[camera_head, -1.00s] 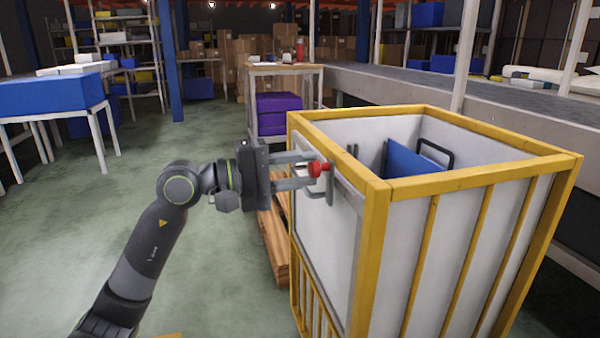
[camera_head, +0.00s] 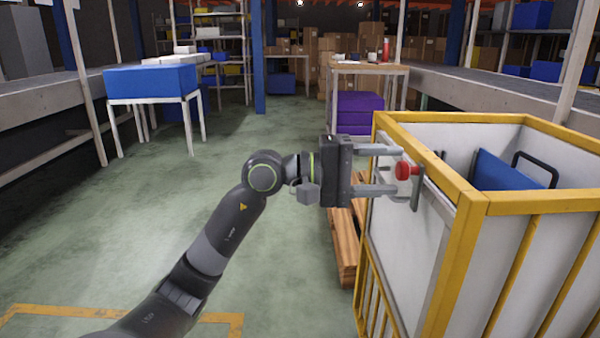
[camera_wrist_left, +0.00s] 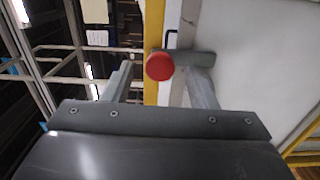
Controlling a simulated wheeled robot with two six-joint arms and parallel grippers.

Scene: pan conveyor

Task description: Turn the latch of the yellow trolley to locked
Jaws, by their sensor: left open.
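The yellow trolley (camera_head: 465,240), a yellow frame with white panels, stands at the right in the head view. Its latch has a red knob (camera_head: 404,170) on the side facing my arm, beside a grey bracket (camera_head: 417,188). In the left wrist view the red knob (camera_wrist_left: 159,66) shows between the finger lines, with a grey lever (camera_wrist_left: 197,58) running right from it. My left gripper (camera_head: 399,170) is open, one finger above and one below the knob, not closed on it. Whether a finger touches the latch cannot be told. My right gripper is not in view.
A blue item (camera_head: 505,170) and a black handle are inside the trolley. A wooden pallet (camera_head: 347,240) lies behind my gripper. A table with a blue box (camera_head: 150,80) stands at the left, purple bins (camera_head: 357,113) further back. The floor between is clear.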

